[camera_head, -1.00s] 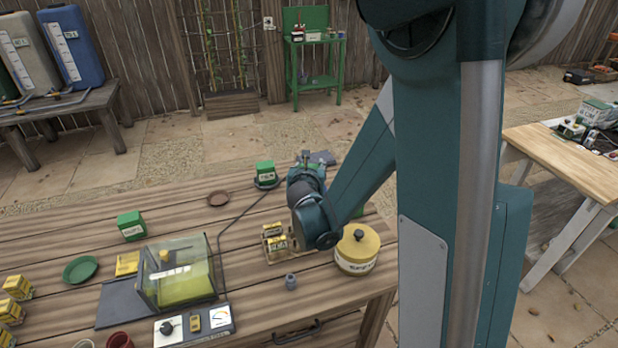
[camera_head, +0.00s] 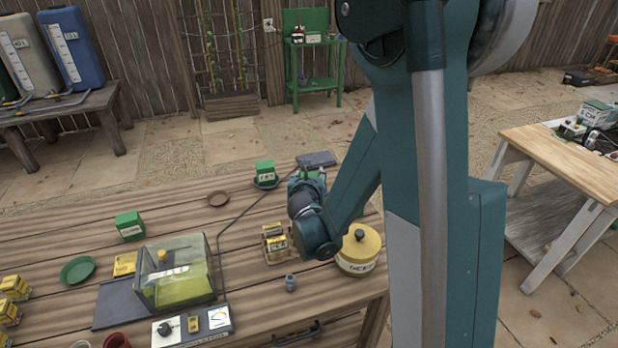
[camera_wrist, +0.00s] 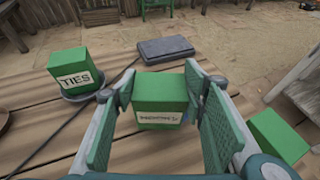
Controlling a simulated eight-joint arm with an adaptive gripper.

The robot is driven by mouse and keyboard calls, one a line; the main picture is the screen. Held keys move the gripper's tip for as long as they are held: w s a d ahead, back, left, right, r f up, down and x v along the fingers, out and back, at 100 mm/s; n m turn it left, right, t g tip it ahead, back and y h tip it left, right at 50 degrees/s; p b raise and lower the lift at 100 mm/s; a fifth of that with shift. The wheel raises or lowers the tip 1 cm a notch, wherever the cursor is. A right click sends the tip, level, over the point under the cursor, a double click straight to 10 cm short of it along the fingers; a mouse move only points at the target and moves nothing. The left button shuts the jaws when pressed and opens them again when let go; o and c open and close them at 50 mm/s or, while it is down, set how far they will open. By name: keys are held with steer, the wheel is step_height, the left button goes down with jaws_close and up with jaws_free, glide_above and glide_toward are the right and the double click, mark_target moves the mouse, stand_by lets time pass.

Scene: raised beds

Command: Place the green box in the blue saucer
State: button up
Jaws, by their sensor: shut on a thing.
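A dark blue-grey saucer (camera_head: 266,184), the only bluish one in view, lies left of my gripper. Another green box, labelled TIES (camera_wrist: 75,72), stands on that saucer, which also shows in the wrist view (camera_wrist: 86,97).
A third green box (camera_wrist: 278,136) is right of my gripper. A flat grey slab (camera_head: 316,159) lies beyond it. Yellow boxes (camera_head: 276,245) and a yellow-lidded pot (camera_head: 358,250) stand nearer. A brown saucer (camera_head: 218,199), green saucer (camera_head: 78,270) and another green box (camera_head: 130,226) are leftward.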

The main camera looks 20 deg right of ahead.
steer(key=shift+f+b, duration=0.35)
steer(key=shift+f, duration=0.1)
steer(key=o, duration=0.9)
steer(key=shift+r, duration=0.15)
steer(key=shift+s+a+r+p, duration=0.1)
steer(key=shift+r+p, duration=0.45)
steer(key=shift+p, duration=0.1)
steer(key=p+v, duration=0.2)
steer(key=v, duration=0.9)
steer(key=shift+s, duration=0.35)
steer(key=shift+r, duration=0.1)
steer(key=shift+r, duration=0.1)
